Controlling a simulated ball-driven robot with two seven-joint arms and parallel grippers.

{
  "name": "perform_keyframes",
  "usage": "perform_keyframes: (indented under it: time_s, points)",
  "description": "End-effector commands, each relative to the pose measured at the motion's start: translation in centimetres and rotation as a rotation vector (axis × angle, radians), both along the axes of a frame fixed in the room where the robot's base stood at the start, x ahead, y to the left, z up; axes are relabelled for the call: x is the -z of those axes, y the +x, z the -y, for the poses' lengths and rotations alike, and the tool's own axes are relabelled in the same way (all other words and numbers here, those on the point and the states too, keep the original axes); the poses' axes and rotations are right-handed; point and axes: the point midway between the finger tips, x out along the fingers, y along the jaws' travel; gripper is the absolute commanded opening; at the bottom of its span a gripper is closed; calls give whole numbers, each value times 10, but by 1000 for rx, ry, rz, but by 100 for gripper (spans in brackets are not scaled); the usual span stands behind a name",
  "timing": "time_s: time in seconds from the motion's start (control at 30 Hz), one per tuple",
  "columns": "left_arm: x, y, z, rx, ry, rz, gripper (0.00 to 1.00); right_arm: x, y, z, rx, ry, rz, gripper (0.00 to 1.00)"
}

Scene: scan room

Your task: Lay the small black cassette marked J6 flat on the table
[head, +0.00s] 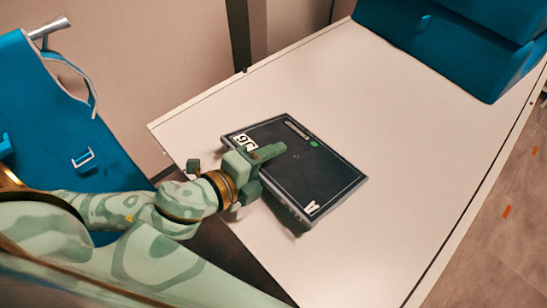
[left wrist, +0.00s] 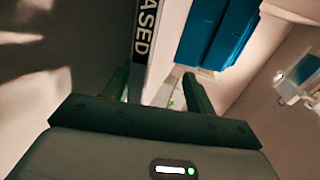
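The black cassette (head: 325,172) is a thin dark slab with a white J6 mark at its upper left corner and a small green spot near its far edge. In the head view it lies face up, about flat, over the white table; I cannot tell whether its whole underside touches. My left gripper (head: 268,153) is at its left edge, one finger over its top face. In the left wrist view the fingers (left wrist: 160,90) stand apart, and a white-lettered strip (left wrist: 146,35), seemingly the cassette's edge, runs close by the left finger. My right gripper is out of view.
The white table (head: 385,95) has wide free room behind and to the right of the cassette. Blue cases (head: 445,40) stand at its far right end. A blue chair-like item (head: 60,120) stands at the left, beyond the table's edge.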

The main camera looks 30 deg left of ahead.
Motion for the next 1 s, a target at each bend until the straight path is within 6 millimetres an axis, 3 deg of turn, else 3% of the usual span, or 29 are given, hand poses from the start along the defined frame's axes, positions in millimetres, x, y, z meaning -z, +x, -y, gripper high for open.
perform_keyframes:
  time_s: [0.33, 0.43, 1.0]
  points:
    - [-2, -3, -1, 1, -1, 1, 55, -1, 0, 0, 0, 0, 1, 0]
    - [-2, -3, -1, 1, -1, 1, 81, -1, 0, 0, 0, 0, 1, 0]
    - [-4, -8, -3, 0, 0, -1, 81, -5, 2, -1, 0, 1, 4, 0]
